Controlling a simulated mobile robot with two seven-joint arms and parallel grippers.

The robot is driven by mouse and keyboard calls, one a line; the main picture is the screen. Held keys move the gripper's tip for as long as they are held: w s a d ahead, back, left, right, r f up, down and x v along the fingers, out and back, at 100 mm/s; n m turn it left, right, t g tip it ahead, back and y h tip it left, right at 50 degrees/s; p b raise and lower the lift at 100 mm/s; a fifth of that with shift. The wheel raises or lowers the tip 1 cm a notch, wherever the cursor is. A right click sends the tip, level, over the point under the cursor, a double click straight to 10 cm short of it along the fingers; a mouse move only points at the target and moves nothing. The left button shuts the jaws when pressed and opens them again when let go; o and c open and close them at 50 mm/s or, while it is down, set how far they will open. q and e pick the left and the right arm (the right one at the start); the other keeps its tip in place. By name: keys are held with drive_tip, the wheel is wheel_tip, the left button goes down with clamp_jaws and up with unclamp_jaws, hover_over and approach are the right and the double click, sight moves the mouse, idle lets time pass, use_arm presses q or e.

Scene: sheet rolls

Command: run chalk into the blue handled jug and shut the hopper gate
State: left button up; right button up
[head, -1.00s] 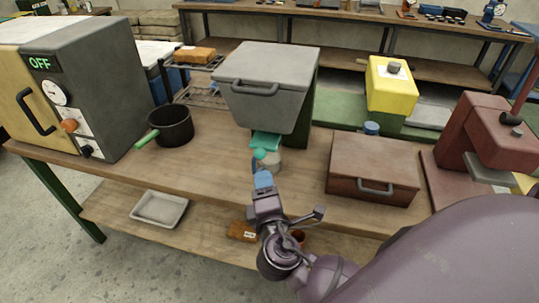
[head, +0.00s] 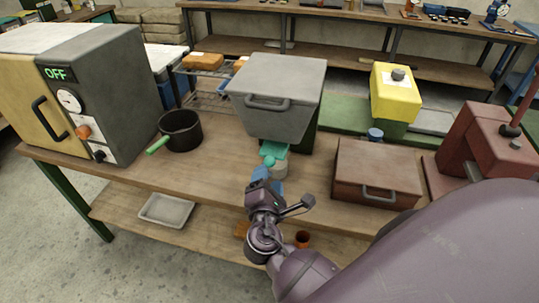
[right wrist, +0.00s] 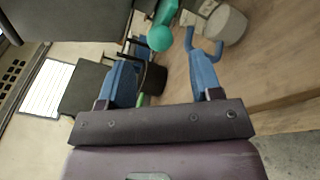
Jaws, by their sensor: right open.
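The grey hopper (head: 275,92) with a lid and front handle stands at the back middle of the workbench. Its teal gate (head: 274,150) with a round knob (right wrist: 160,38) sits under the spout. The pale jug (head: 279,170) stands on the bench below the gate. In the right wrist view the jug (right wrist: 229,25) shows upper right, with its blue handle (right wrist: 217,48) towards my gripper. My right gripper (head: 267,181) is open and empty just in front of the jug; its blue fingers (right wrist: 160,75) are spread. Whether a fingertip touches the handle, I cannot tell. The jug's inside is hidden. My left gripper is out of view.
A black pot (head: 181,130) with a green handle and a grey oven (head: 105,95) marked OFF stand left. A brown box (head: 375,172) and a red machine (head: 480,145) stand right. The bench between pot and jug is clear.

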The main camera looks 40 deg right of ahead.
sight(270, 155)
drive_tip(key=x, duration=0.8)
drive_tip(key=shift+w+d+p, duration=0.25)
drive_tip(key=shift+d+p, duration=0.05)
drive_tip(key=shift+p, duration=0.05)
